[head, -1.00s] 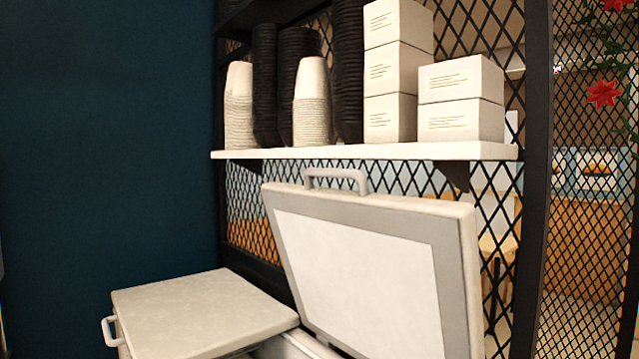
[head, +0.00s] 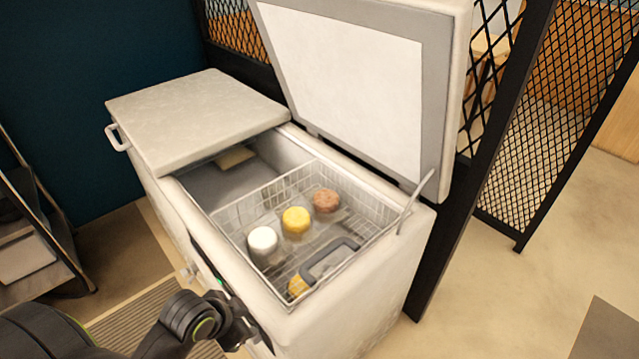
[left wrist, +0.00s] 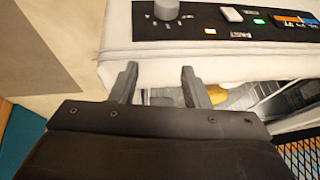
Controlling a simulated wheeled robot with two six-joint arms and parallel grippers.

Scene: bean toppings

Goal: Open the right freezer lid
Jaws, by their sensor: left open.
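The right freezer lid (head: 345,75) stands raised and leans back on its hinges, with its white inner panel facing forward. The left freezer lid (head: 195,118) lies shut and has a handle at its left edge. The freezer (head: 380,300) is open on its right side. My left gripper (head: 240,325) is low in front of the freezer's front face, its fingers hard to make out in the head view. In the left wrist view its two fingers (left wrist: 158,82) are spread and empty, near the freezer's control panel (left wrist: 205,20). My right gripper is not in view.
A wire basket (head: 375,232) in the freezer holds several tubs, among them a white one (head: 263,242), a yellow one (head: 296,221) and a brown one (head: 326,201). A dark rack (head: 35,215) stands at left.

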